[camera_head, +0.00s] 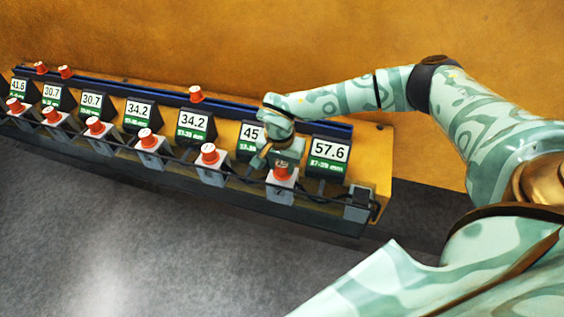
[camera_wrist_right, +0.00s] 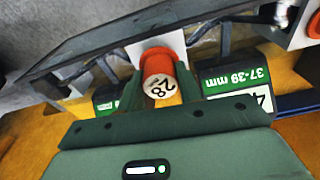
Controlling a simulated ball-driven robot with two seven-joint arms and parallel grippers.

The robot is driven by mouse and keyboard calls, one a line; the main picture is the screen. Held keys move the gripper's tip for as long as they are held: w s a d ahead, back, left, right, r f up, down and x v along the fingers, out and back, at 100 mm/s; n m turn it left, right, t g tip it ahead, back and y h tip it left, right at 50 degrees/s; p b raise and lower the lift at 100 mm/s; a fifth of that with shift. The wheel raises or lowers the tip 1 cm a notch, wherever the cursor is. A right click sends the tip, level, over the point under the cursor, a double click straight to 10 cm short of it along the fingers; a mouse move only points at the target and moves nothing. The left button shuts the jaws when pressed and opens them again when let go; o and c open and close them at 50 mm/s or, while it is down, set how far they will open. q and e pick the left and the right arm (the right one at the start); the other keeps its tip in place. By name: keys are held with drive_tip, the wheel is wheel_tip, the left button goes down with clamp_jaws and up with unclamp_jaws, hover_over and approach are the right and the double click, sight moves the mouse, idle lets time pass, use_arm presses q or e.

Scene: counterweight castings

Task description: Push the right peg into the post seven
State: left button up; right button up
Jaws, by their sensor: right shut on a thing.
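My right gripper (camera_head: 280,158) is shut on a red peg (camera_head: 282,174) at the rightmost grey post (camera_head: 279,192), whose front mark looks like a 7. In the right wrist view my gripper (camera_wrist_right: 159,86) has a green finger on each side of the red peg (camera_wrist_right: 160,58), whose pale end face reads 28. The peg's far end meets the whitish post (camera_wrist_right: 176,42); how deep it sits inside is hidden. My left gripper is not in view.
Several other posts with red-capped pegs, such as one post (camera_head: 211,176), run left along the rack. Displays stand behind; the rightmost display (camera_head: 329,150) reads 57.6, and my gripper partly covers its neighbour (camera_head: 250,133). Loose red pegs (camera_head: 196,93) stand on the back ledge.

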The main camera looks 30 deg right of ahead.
sight(279, 178)
drive_tip(key=shift+f, duration=0.55)
drive_tip(key=o, duration=1.1)
drive_tip(key=shift+r, duration=0.1)
drive_tip(key=r, duration=0.5)
drive_tip(key=a+r, duration=0.1)
drive_tip(key=r, duration=0.4)
drive_tip(key=s+r+p, duration=0.1)
drive_tip(key=r, duration=0.5)
drive_tip(key=shift+s+a, duration=0.1)
drive_tip(key=shift+a, duration=0.2)
